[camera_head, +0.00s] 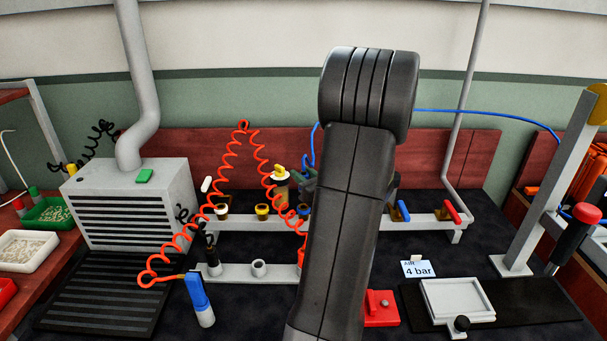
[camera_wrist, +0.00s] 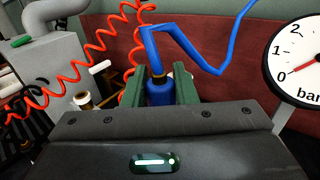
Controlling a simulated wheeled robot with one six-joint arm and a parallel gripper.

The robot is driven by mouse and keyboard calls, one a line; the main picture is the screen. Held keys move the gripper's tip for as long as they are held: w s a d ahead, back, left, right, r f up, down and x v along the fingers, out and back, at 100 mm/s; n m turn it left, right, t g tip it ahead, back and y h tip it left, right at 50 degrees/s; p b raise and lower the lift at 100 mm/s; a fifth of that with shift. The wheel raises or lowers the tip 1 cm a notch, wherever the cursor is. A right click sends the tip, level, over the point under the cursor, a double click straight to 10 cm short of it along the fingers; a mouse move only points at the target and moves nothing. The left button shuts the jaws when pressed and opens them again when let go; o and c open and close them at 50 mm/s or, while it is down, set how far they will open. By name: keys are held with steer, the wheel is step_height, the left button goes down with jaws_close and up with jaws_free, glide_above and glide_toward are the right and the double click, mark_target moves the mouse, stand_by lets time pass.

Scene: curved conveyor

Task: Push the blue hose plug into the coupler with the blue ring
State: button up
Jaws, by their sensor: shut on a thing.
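My gripper (camera_wrist: 155,88) is shut on the blue hose plug (camera_wrist: 159,94), which sits between its two green fingers in the wrist view. A blue hose (camera_wrist: 176,44) rises from the plug's top and bends to the right. In the head view my own arm hides most of the gripper and the plug; part of the blue hose (camera_head: 313,138) shows left of the arm. A coupler with what looks like a blue ring (camera_head: 304,210) stands on the back rail, partly hidden by my arm. The plug's lower end is hidden, so I cannot tell whether it touches a coupler.
A red coiled hose (camera_head: 228,165) hangs left of my arm. A pressure gauge (camera_wrist: 299,62) is close at right in the wrist view.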

steer(key=shift+f+b, duration=0.5)
steer(key=shift+f, duration=0.45)
steer(key=shift+f+b, duration=1.95)
steer(key=shift+b, duration=0.1)
stand_by(1.0)
steer(key=o, duration=1.1)
steer(key=v, duration=1.3)
steer(key=shift+s+d, duration=0.25)
steer(key=shift+s, duration=0.1)
